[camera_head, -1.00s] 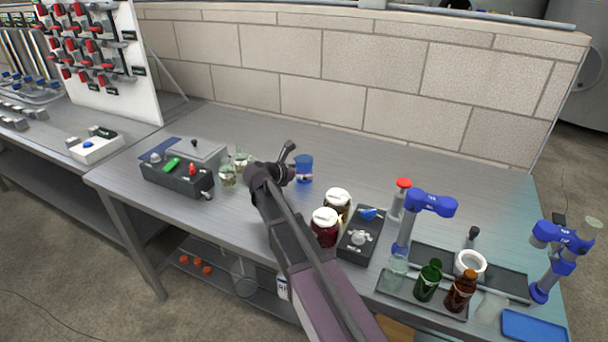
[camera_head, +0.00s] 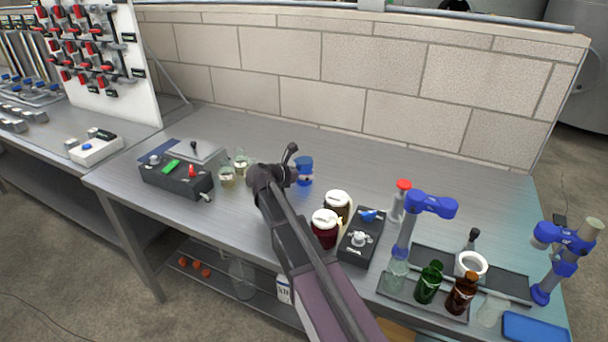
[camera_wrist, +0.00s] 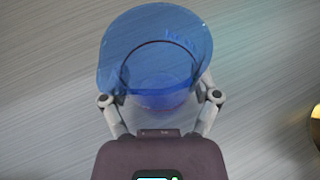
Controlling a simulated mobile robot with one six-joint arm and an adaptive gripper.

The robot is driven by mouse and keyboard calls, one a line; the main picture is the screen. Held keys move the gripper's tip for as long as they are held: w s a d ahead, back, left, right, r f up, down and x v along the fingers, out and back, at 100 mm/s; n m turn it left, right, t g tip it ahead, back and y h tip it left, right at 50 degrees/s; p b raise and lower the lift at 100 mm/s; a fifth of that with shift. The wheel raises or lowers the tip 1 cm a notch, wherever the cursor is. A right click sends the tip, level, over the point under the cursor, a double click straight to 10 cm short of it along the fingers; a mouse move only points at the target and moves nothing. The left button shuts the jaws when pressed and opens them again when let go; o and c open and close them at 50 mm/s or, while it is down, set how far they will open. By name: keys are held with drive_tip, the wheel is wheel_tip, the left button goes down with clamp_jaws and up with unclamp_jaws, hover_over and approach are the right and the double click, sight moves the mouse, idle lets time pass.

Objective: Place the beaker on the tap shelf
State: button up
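The beaker (camera_head: 304,172) is blue and see-through and stands upright on the metal bench, just right of my gripper in the head view. In the wrist view the beaker (camera_wrist: 155,60) fills the upper middle, its wide round rim toward the camera. My gripper (camera_head: 291,165) is low over the bench beside the beaker. In the wrist view its fingers (camera_wrist: 160,88) stand spread, one on each side of the beaker. The fingertips are partly hidden by the beaker, so contact is hard to judge. I cannot make out the tap shelf for certain.
Two lidded jars (camera_head: 325,228) and a black control box (camera_head: 360,237) stand right of my arm. Small glass vessels (camera_head: 228,177) and a dark device (camera_head: 175,178) are to the left. Bottles (camera_head: 429,282) and small blue robot arms (camera_head: 431,204) occupy the right end. The bench behind the beaker is clear.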

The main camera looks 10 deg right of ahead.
drive_tip(key=shift+c, duration=0.5)
wheel_tip(320, 180, up, 10)
drive_tip(key=p, duration=1)
drive_tip(key=shift+r, duration=0.1)
idle(0.5)
wheel_tip(320, 180, up, 24)
drive_tip(key=p, duration=2.4)
